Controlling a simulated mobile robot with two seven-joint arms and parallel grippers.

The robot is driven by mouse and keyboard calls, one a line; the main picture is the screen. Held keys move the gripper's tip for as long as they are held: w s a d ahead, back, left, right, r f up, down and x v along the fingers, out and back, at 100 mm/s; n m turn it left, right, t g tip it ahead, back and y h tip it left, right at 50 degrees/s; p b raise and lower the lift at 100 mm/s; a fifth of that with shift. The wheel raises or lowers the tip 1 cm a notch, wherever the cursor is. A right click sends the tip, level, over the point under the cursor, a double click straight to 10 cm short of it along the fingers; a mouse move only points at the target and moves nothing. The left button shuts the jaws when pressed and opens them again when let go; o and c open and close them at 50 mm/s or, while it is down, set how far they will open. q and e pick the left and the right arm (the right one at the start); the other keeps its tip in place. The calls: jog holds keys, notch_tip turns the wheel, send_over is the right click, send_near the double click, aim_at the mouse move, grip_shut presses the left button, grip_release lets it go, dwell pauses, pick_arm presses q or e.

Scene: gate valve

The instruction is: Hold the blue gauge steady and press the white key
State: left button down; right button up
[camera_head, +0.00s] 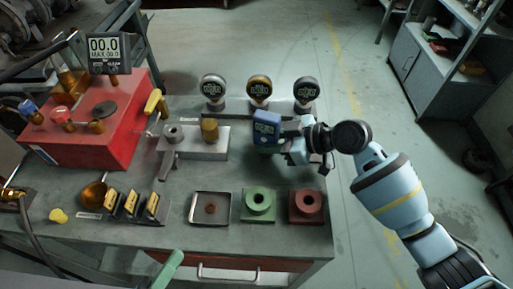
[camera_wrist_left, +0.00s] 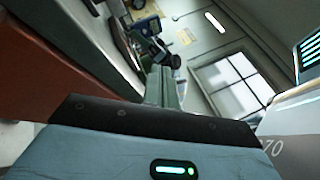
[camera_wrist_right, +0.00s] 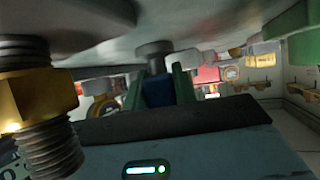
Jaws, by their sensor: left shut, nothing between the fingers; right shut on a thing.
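The blue gauge (camera_head: 267,124) with a small dark display stands at the right part of the bench. My right gripper (camera_head: 285,143) comes from the right and is shut on it. In the right wrist view the blue gauge body (camera_wrist_right: 158,91) sits between the two green fingers. I cannot make out the white key at this size. My left gripper (camera_head: 174,262) is low at the front edge of the bench, apart from the gauge, with its green fingers together and empty. In the left wrist view its closed fingers (camera_wrist_left: 161,86) point towards the distant gauge (camera_wrist_left: 146,27).
A red box (camera_head: 92,120) with a display and valves fills the left of the bench. Round gauges (camera_head: 259,87) stand behind. A metal tray (camera_head: 210,209), a green block (camera_head: 258,206) and a red block (camera_head: 306,206) line the front. The bench between blocks and gauge is clear.

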aim_at(263, 141)
pick_arm(q)
jog(key=w+r+y, duration=0.2)
jog(key=w, duration=0.1)
jog(key=w+d+r+t+y, duration=0.1)
jog(key=w+y, duration=0.2)
jog(key=w+d+r+m+y, duration=0.1)
jog(key=w+r+y, duration=0.1)
jog(key=w+y, duration=0.1)
jog(key=shift+d+r+t, duration=0.25)
jog(key=shift+r+t, duration=0.05)
jog(key=shift+r, duration=0.05)
jog(key=shift+w+d+f+m+g, duration=0.3)
jog(key=shift+w+d+m+g, duration=0.15)
jog(key=shift+m, duration=0.35)
jog(key=shift+w+d+f+m+g+h, duration=0.2)
jog(key=shift+w+d+m+g+h, duration=0.3)
jog(key=shift+m+g, duration=0.4)
jog(key=d+m+g+h, duration=0.1)
jog(key=d+m, duration=0.1)
jog(key=m, duration=0.1)
jog(key=shift+w+d, duration=0.1)
jog(key=shift+d, duration=0.05)
jog(key=shift+d+r+m+g+h, duration=0.15)
jog(key=shift+d+m+g+h, duration=0.55)
jog(key=shift+d+m, duration=0.5)
jog(key=shift+a, duration=0.2)
jog(key=x, duration=1.3)
jog(key=shift+r, duration=0.4)
jog(key=shift+w+d, duration=0.15)
jog(key=shift+w, duration=0.25)
